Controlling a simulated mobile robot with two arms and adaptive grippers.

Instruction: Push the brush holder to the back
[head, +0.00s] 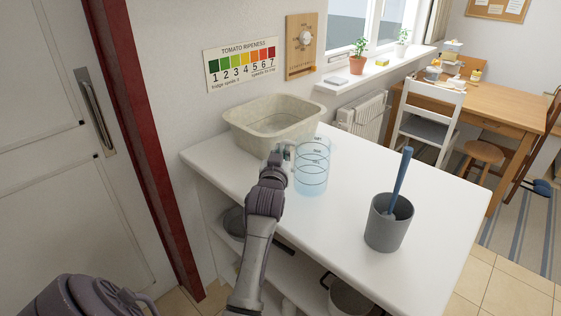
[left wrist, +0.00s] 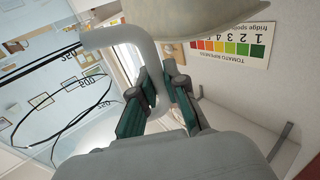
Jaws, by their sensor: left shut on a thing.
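The brush holder (head: 384,228) is a grey cup standing upright on the white counter, right of centre in the head view. A blue-handled brush (head: 400,180) leans in it. My left gripper (head: 283,154) is well to the left of the holder, beside a clear measuring jug (head: 311,172) with dark markings. In the left wrist view my left gripper (left wrist: 157,98) is shut on the jug's pale curved handle (left wrist: 150,62), and the jug's marked wall (left wrist: 62,95) fills the left side. I cannot tell whether the jug touches the counter. My right gripper is out of view.
A beige basin (head: 274,128) stands on the counter (head: 350,187) against the wall, just behind the jug. The counter is clear between the jug and the brush holder and behind the holder. A pot (head: 350,298) and other items sit on shelves below.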

